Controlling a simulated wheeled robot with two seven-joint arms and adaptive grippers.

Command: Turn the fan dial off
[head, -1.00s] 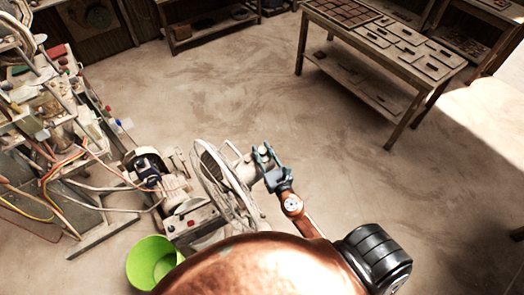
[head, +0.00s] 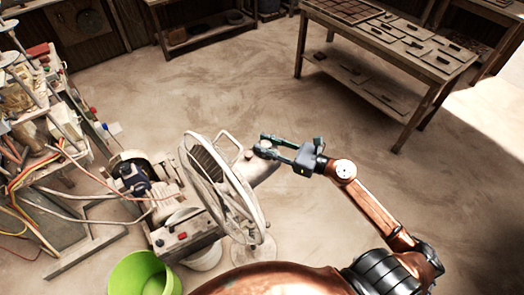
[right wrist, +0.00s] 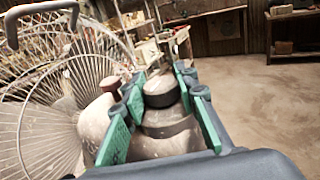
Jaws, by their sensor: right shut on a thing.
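The fan (head: 215,185) stands beside the machine, its round wire cage facing left and its pale motor housing (head: 262,172) pointing right. In the right wrist view the cage (right wrist: 55,100) fills the left side. A dark round dial (right wrist: 160,90) sits on top of the pale housing, between my right fingers. My right gripper (head: 265,147) reaches in from the right in the head view, its green-grey fingers shut on the dial. The fingers mostly hide the dial there. Any marking on the dial is too small to read. My left gripper is not in view.
A machine with motor and cables (head: 150,190) stands left of the fan. A lime-green bucket (head: 145,275) is in front of it. A brown knob (right wrist: 108,83) sits by the cage. A wooden table (head: 385,50) with tiles stands at back right. The floor between is clear.

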